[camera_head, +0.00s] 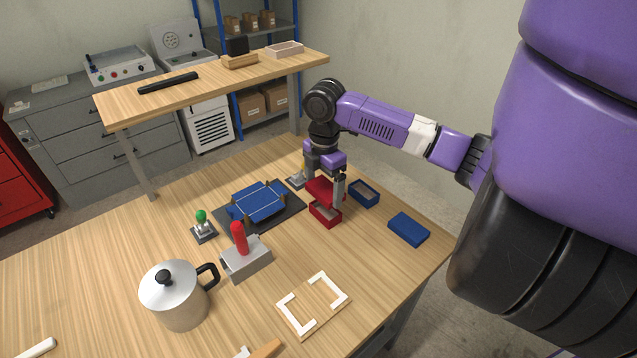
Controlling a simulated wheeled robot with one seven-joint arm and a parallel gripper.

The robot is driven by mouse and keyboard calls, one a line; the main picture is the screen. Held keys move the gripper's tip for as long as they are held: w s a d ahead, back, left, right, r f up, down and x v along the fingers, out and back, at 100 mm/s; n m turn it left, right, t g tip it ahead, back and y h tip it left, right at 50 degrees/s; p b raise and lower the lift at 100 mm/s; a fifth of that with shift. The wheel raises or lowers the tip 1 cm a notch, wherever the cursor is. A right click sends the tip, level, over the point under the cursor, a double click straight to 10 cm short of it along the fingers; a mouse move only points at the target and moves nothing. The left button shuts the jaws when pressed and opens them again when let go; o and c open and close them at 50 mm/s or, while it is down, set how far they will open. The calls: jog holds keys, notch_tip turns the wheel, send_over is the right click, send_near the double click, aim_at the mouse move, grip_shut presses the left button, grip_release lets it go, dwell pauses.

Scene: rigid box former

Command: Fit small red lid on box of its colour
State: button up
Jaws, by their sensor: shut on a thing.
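The small red lid (318,188) is in my gripper (323,183), which is shut on it. The lid is tilted and held just above the small red box (325,216). The box is open at the top and stands on the wooden table. The lid and the gripper fingers cover part of the box's far side. I cannot tell whether the lid touches the box rim.
A dark mat with a blue folded piece (258,203) is to the left. A grey block with a red handle (246,257) stands in front.

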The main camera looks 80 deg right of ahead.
jog(key=shift+f+b, duration=1.6)
jog(key=shift+f, duration=0.55)
jog(key=shift+f+b, duration=0.85)
jog(key=shift+f, duration=0.65)
dwell(0.9)
jog(key=o, duration=1.1)
jog(key=shift+c, duration=0.2)
jog(key=shift+r+b, duration=0.35)
jog(key=shift+r, duration=3.55)
